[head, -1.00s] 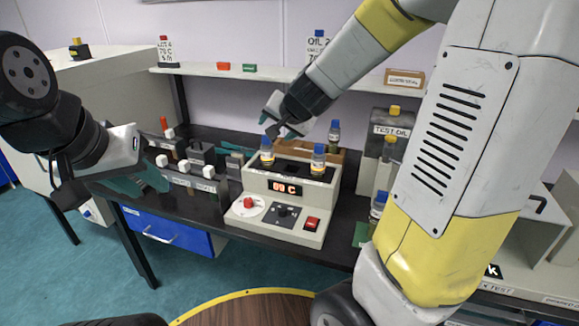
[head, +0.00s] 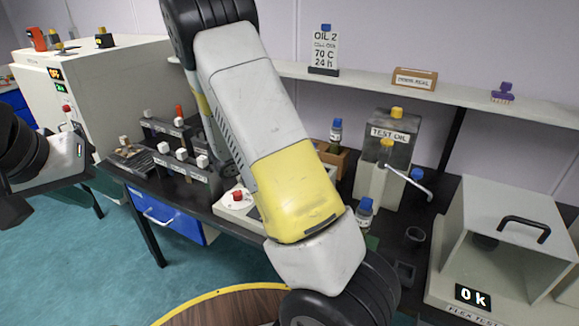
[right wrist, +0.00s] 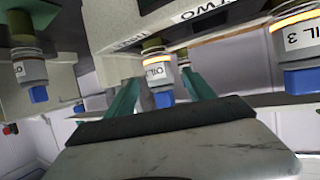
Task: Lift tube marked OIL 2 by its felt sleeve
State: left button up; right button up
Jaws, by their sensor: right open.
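In the right wrist view, which looks upside down, a tube with a blue cap, orange ring and white OIL label (right wrist: 157,74) shows between the teal fingers of my open right gripper (right wrist: 160,97). Its number is hard to read. An olive-green band, perhaps the felt sleeve, shows beyond the label. I cannot tell whether the fingers touch the tube. A tube marked IL 3 (right wrist: 297,45) is at the right, and another blue-capped tube (right wrist: 32,68) is at the left. In the head view my right arm hides its gripper and most of the heater (head: 232,209). My left gripper (head: 100,180) is at the left, fingers unclear.
A card reading OIL 2, 70 C, 24 h (head: 324,50) stands on the shelf (head: 450,98). A TEST OIL can (head: 390,140), a blue-capped bottle (head: 364,214) and a FLEX TEST machine (head: 510,235) are right of my arm. Weighted racks (head: 180,165) are left.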

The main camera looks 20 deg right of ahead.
jog(key=x, duration=0.8)
jog(key=shift+f, duration=0.15)
jog(key=shift+s+a, duration=0.1)
grip_shut()
